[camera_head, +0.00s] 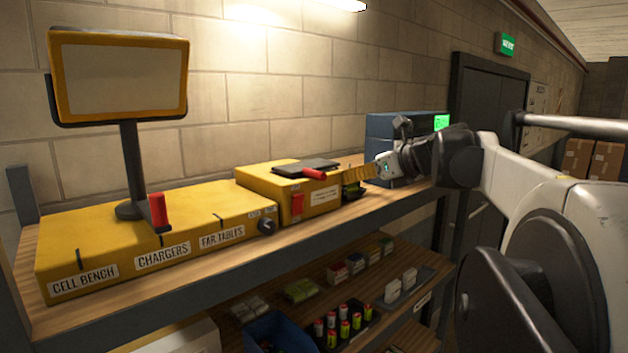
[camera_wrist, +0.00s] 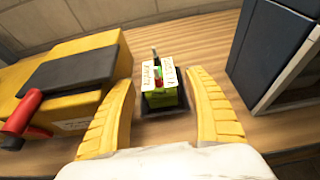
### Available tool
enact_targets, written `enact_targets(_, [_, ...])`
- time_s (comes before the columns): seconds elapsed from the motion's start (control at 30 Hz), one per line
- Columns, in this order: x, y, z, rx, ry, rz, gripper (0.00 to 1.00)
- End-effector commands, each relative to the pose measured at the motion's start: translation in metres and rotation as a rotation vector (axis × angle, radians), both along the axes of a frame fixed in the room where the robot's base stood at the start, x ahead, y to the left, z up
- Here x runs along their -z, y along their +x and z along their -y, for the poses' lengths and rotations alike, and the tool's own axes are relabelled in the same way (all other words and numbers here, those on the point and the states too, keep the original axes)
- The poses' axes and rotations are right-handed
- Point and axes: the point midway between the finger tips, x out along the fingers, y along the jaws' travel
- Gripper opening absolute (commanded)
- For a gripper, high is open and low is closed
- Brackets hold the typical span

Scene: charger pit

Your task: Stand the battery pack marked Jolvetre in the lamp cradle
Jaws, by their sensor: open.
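A green battery pack (camera_wrist: 162,99) with white labels on top stands in a dark, shallow holder (camera_wrist: 148,113) on the wooden shelf. Its lettering is too small to read. My gripper (camera_wrist: 160,76) is open, with a yellow finger on each side of the pack and gaps showing. In the head view my gripper (camera_head: 362,179) is at the far part of the shelf, and the green pack (camera_head: 352,190) shows partly beneath it. I cannot tell which thing is the lamp cradle; a yellow-framed lamp or screen (camera_head: 120,77) stands at the left.
A yellow box (camera_head: 258,183) with a black plate and red lever is left of the gripper. A blue-grey cabinet (camera_wrist: 268,50) is right. The labelled yellow console (camera_head: 95,240) fills the near shelf. Several batteries (camera_head: 345,330) stand on the lower shelf.

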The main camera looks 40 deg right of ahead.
Motion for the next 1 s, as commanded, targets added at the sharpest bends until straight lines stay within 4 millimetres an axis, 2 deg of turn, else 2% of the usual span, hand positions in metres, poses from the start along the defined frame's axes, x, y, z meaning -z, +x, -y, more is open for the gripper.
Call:
enact_targets(0.2, [-0.018,-0.048,0.005,0.005,0.000,-0.001,0.63])
enact_targets(0.4, [-0.031,-0.076,0.007,0.004,0.001,0.000,0.63])
enact_targets(0.6, [-0.035,-0.084,0.007,0.000,0.000,0.000,0.63])
enact_targets(1.0, [-0.035,-0.084,0.007,0.000,0.000,0.000,0.63])
